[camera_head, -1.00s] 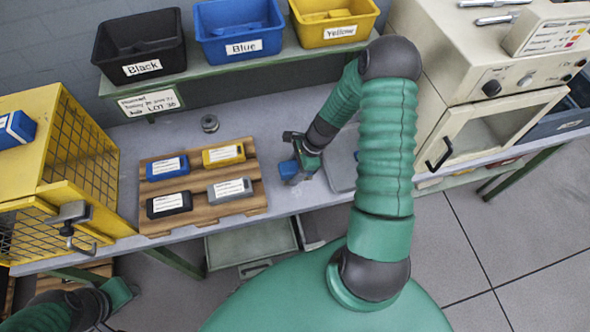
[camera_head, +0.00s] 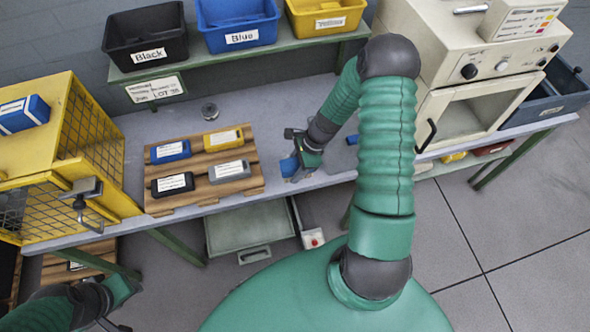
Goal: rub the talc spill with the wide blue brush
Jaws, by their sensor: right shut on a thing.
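My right gripper (camera_head: 302,160) is shut on a blue thing (camera_head: 289,167), which looks like the blue brush. The brush is low over the grey bench (camera_head: 330,92), to the right of the wooden pallet. I cannot tell whether it touches the bench top. Its working end is too small to make out. I cannot make out the talc spill; the gripper and arm cover part of the bench there. My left gripper (camera_head: 115,304) is low at the bottom left, away from the bench top, and its jaws are unclear.
A wooden pallet (camera_head: 199,199) holds several labelled blocks. Black (camera_head: 146,60), blue (camera_head: 240,38) and yellow (camera_head: 327,20) bins stand on the shelf behind. A yellow cage (camera_head: 62,152) is at left, a cream oven (camera_head: 465,75) at right. A small blue item (camera_head: 352,139) lies beside my arm.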

